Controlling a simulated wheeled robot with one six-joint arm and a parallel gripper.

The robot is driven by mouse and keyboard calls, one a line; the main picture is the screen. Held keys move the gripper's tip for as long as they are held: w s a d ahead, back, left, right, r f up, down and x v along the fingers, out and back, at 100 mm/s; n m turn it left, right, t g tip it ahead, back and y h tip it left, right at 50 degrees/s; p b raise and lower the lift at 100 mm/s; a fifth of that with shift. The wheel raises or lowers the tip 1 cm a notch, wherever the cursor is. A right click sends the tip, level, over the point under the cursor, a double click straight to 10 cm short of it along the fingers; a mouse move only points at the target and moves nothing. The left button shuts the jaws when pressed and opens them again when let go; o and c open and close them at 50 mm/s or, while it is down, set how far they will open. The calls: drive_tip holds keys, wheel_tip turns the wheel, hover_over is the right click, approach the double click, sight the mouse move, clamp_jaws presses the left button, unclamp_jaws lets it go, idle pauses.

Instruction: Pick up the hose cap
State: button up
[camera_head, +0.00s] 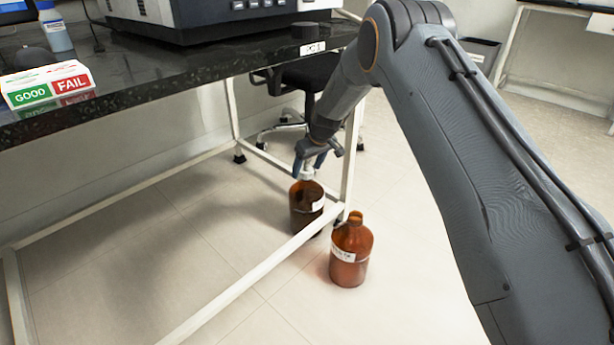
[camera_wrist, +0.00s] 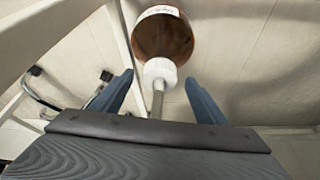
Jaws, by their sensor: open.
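The hose cap (camera_head: 307,173) is a white cap on top of a brown bottle (camera_head: 306,206) on the floor, by the table's leg. In the wrist view the hose cap (camera_wrist: 160,70) has a short grey stem pointing toward my gripper, and the brown bottle (camera_wrist: 163,38) lies beyond it. My gripper (camera_head: 309,165) is open just above the bottle. In the wrist view its blue fingers (camera_wrist: 159,77) stand on either side of the cap and stem, with visible gaps on both sides. Whether the fingertips are level with the cap is hard to tell.
A second brown bottle (camera_head: 349,256), with no white cap, stands in front on the clear floor. The table's white lower rail (camera_head: 255,277) and leg (camera_head: 352,150) run close by. The dark tabletop (camera_head: 150,85) overhangs at left. An office chair (camera_head: 305,80) stands behind.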

sight(304, 168)
drive_tip(key=shift+f, duration=0.1)
drive_tip(key=c, duration=1.2)
drive_tip(key=shift+o, duration=0.2)
wheel_tip(304, 168, up, 2)
drive_tip(key=shift+p, duration=0.65)
drive_tip(key=shift+r+p, duration=0.55)
drive_tip(key=shift+r, duration=0.4)
drive_tip(key=s+d+p, duration=0.4)
drive_tip(key=s+d, duration=0.7)
drive_tip(key=s, duration=0.2)
drive_tip(key=shift+s+d+f, duration=0.2)
drive_tip(key=shift+s+d, duration=0.05)
drive_tip(key=shift+d, duration=0.1)
